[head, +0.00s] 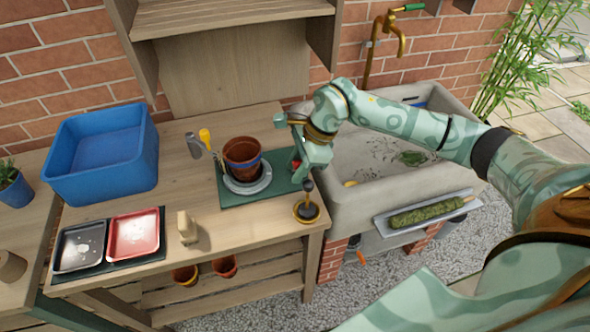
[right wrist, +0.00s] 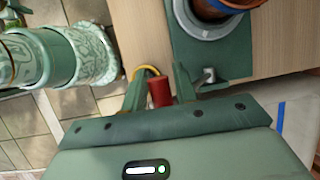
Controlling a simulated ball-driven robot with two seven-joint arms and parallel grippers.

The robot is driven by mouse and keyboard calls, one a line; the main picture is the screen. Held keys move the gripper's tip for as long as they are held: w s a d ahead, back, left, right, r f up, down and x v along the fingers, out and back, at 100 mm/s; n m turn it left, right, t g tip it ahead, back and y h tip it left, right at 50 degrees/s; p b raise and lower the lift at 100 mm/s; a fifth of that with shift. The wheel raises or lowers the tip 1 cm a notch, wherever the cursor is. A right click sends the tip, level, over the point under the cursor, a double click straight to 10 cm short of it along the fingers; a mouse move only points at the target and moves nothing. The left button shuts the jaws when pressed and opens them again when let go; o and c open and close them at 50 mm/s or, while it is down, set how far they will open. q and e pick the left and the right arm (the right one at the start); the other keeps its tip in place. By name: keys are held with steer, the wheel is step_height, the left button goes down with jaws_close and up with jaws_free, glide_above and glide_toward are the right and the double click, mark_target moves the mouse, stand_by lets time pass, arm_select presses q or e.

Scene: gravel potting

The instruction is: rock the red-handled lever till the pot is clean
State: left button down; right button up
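The terracotta pot (head: 242,157) with a blue band stands upright on a grey round plate (head: 246,185) on a green board (head: 225,198). The pot's lower part also shows at the top of the right wrist view (right wrist: 213,10). My right gripper (head: 297,170) is at the board's right side, beside the pot. The red lever handle (right wrist: 160,93) sits between its fingers (right wrist: 160,90), which appear to press on both sides. In the head view my gripper hides most of the handle. My left gripper is in neither view.
A black-handled tool in a brass cup (head: 307,211) stands just right of the board's front. A stone sink (head: 340,215) lies to the right. A blue tub (head: 100,150), two small trays (head: 133,234) and a wooden block (head: 187,228) are to the left.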

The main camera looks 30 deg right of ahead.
steer(key=shift+a+f, duration=0.15)
steer(key=shift+f, duration=0.35)
jaws_close()
